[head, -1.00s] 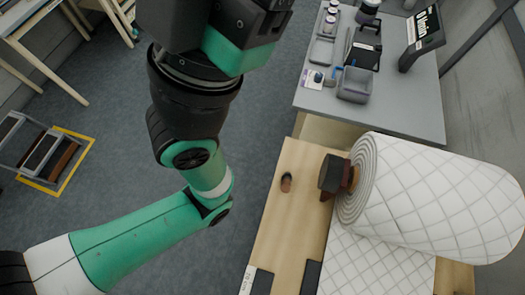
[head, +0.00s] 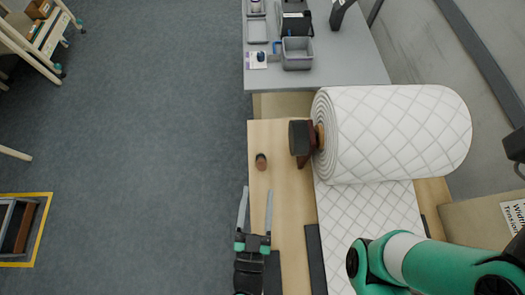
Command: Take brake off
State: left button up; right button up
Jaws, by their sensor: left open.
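The white quilted wadding roll (head: 400,135) lies on the wooden table (head: 290,200). At its left end a dark block (head: 300,138) with brown parts sits against the core; it looks like the brake, though I cannot be sure. My left gripper (head: 257,190) is open and empty at the table's left edge, its two long fingers pointing up the picture. It is below and left of the dark block, apart from it. My right arm comes in at the bottom right; its gripper does not show.
A short brown peg (head: 261,162) stands on the wood between my left gripper and the dark block. Unrolled wadding (head: 365,215) covers the table below the roll. A grey table (head: 325,75) with trays stands behind.

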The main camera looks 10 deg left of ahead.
aim_at(262, 160)
pick_arm(q)
jog(key=w+b, duration=0.1)
jog(key=w, duration=0.3)
jog(key=w+a+b, duration=0.1)
jog(key=w, duration=0.2)
jog(key=w+b, duration=0.1)
jog(key=w, duration=0.3)
jog(key=shift+w+a+r+b, duration=0.1)
jog(key=shift+w+a+b, duration=0.1)
jog(key=shift+w+b, duration=0.15)
jog(key=shift+c, duration=0.2)
grip_shut()
dwell(0.7)
